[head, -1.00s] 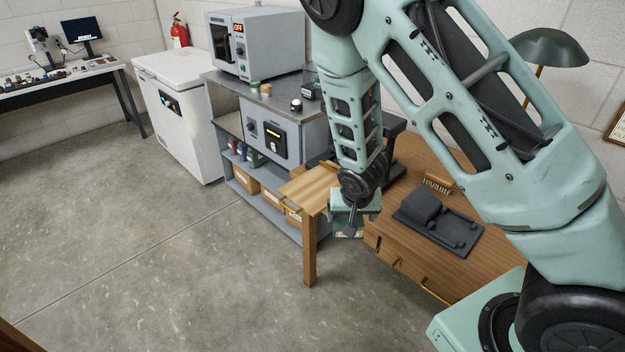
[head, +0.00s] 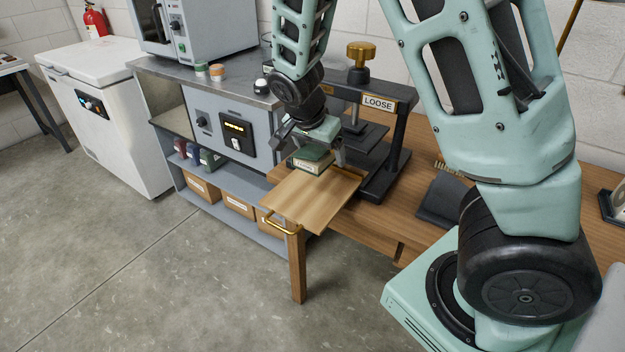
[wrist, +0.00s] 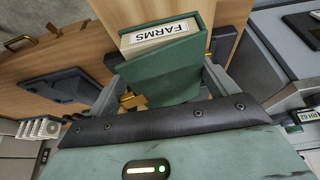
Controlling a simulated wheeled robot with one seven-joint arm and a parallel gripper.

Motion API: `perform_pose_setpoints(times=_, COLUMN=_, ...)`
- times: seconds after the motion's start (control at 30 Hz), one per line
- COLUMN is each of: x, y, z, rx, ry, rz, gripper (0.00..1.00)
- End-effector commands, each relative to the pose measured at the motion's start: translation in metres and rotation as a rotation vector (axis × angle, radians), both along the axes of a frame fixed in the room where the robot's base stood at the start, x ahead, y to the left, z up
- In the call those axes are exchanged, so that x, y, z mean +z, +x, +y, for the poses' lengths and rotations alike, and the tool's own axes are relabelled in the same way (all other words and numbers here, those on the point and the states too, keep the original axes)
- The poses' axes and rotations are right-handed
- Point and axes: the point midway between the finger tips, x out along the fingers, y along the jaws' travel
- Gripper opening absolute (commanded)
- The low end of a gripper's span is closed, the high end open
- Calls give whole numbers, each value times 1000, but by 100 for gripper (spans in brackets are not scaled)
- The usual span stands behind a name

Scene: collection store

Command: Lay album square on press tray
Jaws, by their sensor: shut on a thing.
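The album (head: 312,162) is a small green book with a pale label. Its label reads FARMS in the wrist view (wrist: 165,35). My gripper (head: 312,153) is shut on the album, with fingers on either side. The press tray (head: 300,205) is a flat wooden board with a brass handle, jutting out beyond the table. The album is over the tray's back part, near the press; I cannot tell whether it touches the wood. The black press (head: 385,150) stands behind and right of it, with a brass knob and a LOOSE sign.
A grey cabinet (head: 215,110) with lit controls and shelved boxes stands close on the left. A white chest freezer (head: 100,110) is further left. A dark object (head: 440,200) and a brush (head: 449,172) lie on the wooden table right of the press. The front floor is clear.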

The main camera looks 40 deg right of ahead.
Motion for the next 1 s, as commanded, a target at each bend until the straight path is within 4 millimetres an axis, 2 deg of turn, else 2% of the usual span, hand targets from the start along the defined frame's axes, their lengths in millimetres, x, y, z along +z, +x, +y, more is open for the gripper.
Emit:
perform_pose_setpoints(times=0.1, x=-23, y=-1, z=-1, rx=-1, ry=-2, rz=3, gripper=57)
perform_pose_setpoints(times=0.37, x=-46, y=0, z=-1, rx=1, ry=-2, rz=1, gripper=57)
perform_pose_setpoints(times=0.57, x=-73, y=0, z=-1, rx=2, ry=-2, rz=2, gripper=57)
perform_pose_setpoints(times=0.97, x=-80, y=0, z=0, rx=2, ry=-1, rz=0, gripper=57)
perform_pose_setpoints(times=1.0, x=-78, y=0, z=0, rx=2, ry=-1, rz=0, gripper=96)
